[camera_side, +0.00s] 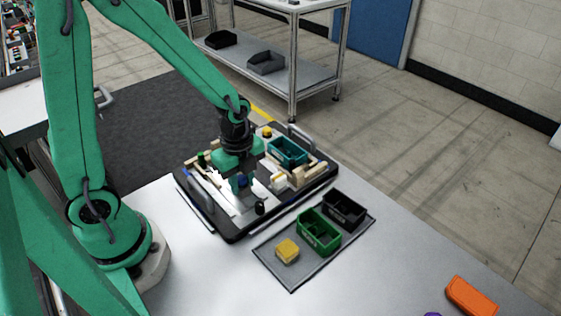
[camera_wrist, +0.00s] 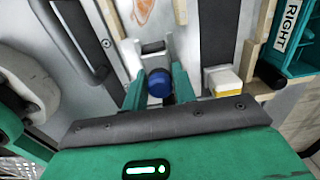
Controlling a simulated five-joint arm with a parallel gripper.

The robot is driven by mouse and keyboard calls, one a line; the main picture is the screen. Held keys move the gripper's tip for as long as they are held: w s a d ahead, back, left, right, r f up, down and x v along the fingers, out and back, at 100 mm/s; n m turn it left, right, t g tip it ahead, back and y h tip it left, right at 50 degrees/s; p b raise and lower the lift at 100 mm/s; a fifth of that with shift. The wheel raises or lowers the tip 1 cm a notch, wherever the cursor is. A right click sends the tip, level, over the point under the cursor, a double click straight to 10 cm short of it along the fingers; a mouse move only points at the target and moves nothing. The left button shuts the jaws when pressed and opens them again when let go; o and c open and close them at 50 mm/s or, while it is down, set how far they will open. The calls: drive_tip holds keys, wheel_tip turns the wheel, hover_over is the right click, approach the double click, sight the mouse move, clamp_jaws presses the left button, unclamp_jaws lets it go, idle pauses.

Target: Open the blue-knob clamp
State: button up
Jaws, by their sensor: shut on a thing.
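The blue knob (camera_wrist: 159,83) of the clamp sits between the two teal fingers of my gripper (camera_wrist: 160,92) in the wrist view. My gripper is shut on it. In the side view, my gripper (camera_side: 238,172) points down over the pallet fixture (camera_side: 232,232), with the blue knob (camera_side: 241,182) low at its fingers. The clamp's arm and base are mostly hidden by the fingers and the gripper body, so its position is hard to read. A light metal strip runs away from the knob in the wrist view.
A teal bin (camera_side: 287,152) marked RIGHT stands on the fixture, with wooden blocks and a yellow-and-white block (camera_wrist: 223,81) nearby. Black handles (camera_wrist: 75,35) edge the fixture. A grey tray (camera_side: 268,258) beside it holds a green bin (camera_side: 318,232), a black bin (camera_side: 345,209) and a yellow block (camera_side: 287,251).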

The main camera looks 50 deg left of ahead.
drive_tip(key=shift+d, duration=1)
drive_tip(key=o, duration=0.8)
drive_tip(key=shift+c, duration=0.2)
drive_tip(key=shift+r, duration=0.15)
wheel_tip(320, 180, up, 8)
idle(0.6)
idle(0.5)
